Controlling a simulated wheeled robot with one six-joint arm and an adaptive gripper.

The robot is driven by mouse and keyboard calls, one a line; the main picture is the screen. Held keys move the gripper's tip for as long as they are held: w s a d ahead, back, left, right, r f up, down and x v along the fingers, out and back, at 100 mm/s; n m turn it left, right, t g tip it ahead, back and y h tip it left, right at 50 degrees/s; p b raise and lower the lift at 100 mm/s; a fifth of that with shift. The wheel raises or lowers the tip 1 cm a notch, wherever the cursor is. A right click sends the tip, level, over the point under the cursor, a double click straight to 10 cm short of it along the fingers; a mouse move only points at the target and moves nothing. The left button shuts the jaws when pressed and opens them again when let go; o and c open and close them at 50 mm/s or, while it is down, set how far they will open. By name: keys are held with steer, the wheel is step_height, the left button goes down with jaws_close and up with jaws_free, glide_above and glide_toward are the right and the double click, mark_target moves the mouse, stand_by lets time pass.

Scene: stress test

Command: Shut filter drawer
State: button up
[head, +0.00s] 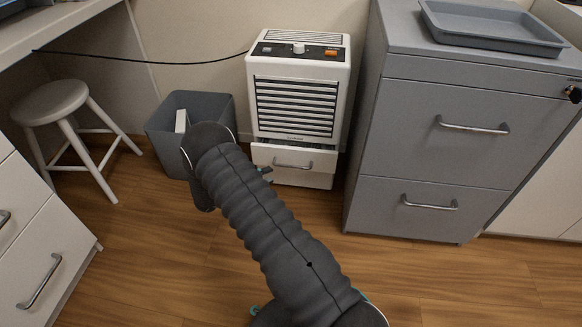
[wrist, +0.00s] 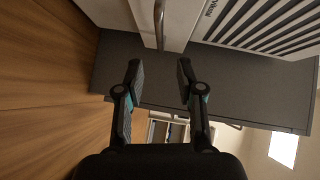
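The filter drawer (head: 278,154) is the white front at the bottom of a white box-shaped appliance (head: 296,105). It stands out a little from the body, partly open. Its metal bar handle (head: 293,165) also shows in the wrist view (wrist: 159,22), at the top, beyond my fingertips. My gripper (wrist: 159,66) is open and empty, its two fingers apart, with the handle roughly in line with the gap between them. I see no contact with the handle. In the head view my dark sleeved arm hides most of the gripper, just left of the drawer.
A grey bin (head: 165,143) stands left of the appliance, partly behind my arm. A grey cabinet (head: 440,150) with a tray (head: 490,28) on top stands close on the right. A stool (head: 52,103) is at the left. Wooden floor (head: 420,275) is clear in front.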

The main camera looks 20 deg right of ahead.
mark_target(291, 166)
steer(key=x, duration=1.1)
steer(key=shift+d+b, duration=0.1)
steer(key=shift+b, duration=0.2)
jaws_close()
steer(key=shift+f, duration=0.1)
